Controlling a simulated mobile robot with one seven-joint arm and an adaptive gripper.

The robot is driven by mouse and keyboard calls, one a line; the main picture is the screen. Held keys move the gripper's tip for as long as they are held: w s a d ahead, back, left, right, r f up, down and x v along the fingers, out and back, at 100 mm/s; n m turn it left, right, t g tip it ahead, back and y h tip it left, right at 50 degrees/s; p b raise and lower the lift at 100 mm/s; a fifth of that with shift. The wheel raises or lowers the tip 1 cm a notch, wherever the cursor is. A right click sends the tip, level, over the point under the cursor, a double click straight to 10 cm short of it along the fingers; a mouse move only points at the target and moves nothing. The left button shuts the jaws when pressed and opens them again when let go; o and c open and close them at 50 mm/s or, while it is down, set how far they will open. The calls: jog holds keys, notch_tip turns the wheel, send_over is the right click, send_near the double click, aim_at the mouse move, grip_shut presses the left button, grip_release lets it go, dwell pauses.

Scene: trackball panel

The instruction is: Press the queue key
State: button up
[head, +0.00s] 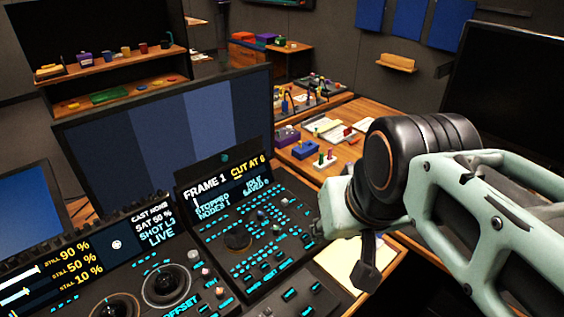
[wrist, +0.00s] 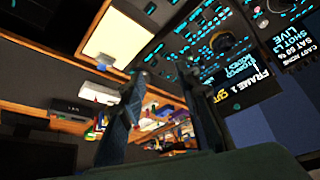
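The control panel (head: 262,240) carries many small cyan-lit keys around a dark trackball (head: 238,239). A row of labelled keys (head: 268,274) lies along its lower edge; the lettering is too small to read, so I cannot tell which is the queue key. My gripper (head: 367,268) hangs right of the panel, above a pale sheet, apart from the keys. In the wrist view its two dark fingers (wrist: 158,80) stand apart with nothing between them. The panel (wrist: 212,42) shows there at the upper right, rotated.
A small screen (head: 225,185) reading "FRAME 1" stands behind the keys, before a large monitor (head: 165,125). A second panel with round dials (head: 166,284) lies to the left. A pale sheet (head: 352,262) lies right of the panel. A wooden desk (head: 350,150) with small objects is behind.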

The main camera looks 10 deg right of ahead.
jog(key=shift+s+d, duration=0.1)
jog(key=shift+s, duration=0.1)
grip_shut()
dwell(1.1)
